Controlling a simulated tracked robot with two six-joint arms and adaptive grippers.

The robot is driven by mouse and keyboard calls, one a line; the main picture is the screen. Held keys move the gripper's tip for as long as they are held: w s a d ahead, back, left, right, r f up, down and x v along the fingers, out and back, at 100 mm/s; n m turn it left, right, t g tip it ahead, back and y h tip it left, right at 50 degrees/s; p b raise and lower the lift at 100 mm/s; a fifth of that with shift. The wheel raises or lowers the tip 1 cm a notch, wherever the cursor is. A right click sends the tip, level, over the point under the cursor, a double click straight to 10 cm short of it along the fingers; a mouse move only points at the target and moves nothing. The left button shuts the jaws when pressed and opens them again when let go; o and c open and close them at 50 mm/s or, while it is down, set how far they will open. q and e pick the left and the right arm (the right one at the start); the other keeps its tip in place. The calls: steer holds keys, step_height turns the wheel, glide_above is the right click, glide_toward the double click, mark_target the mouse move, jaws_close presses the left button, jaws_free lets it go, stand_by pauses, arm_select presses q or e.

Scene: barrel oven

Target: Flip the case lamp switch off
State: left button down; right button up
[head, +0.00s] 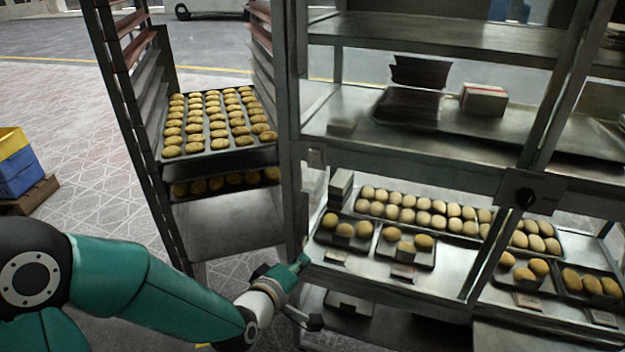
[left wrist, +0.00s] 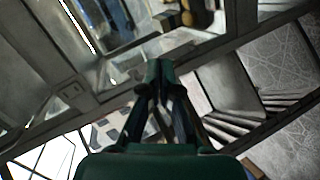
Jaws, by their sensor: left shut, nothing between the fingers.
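The display case is a metal frame with shelves; its left front post (head: 291,190) stands near the picture's middle. A small pale plate that looks like a switch (head: 315,157) is on the case's front rail by that post. A similar small plate (left wrist: 70,92) shows on the metal frame in the left wrist view. I cannot tell whether it is on or off. My left gripper (head: 303,261) is below the switch, by the lower post, apart from it. Its fingers are shut and empty, also in the left wrist view (left wrist: 160,66). My right gripper is not in view.
A dark round knob (head: 525,196) is on a plate at the case's right post. Trays of buns (head: 427,213) fill the lower shelf. A rack with a bun tray (head: 216,126) stands left of the case. Yellow and blue crates (head: 15,162) sit at far left.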

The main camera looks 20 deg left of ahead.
mark_target(316, 155)
arm_select(q)
step_height(316, 155, up, 15)
steer(key=a+n+t+y+b, duration=0.1)
steer(key=a+n+t, duration=0.1)
steer(key=n+t, duration=0.3)
steer(key=shift+s+a+f+t+b, duration=0.15)
steer(key=shift+s+a+t+b, duration=0.05)
steer(key=shift+s+t+b, duration=0.15)
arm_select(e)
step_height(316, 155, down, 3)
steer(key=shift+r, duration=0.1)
arm_select(q)
steer(key=w+p, duration=0.1)
steer(key=w, duration=0.3)
steer(key=w+r+p, duration=0.1)
steer(key=w, duration=0.3)
steer(key=w+p, duration=0.1)
steer(key=w, duration=0.3)
steer(key=shift+w+d+r+p, duration=0.2)
steer(key=shift+d+r+p, duration=0.1)
steer(key=shift+p, duration=0.1)
steer(key=shift+w, duration=0.8)
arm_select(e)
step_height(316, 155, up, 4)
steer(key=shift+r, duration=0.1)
arm_select(q)
steer(key=shift+d, duration=0.1)
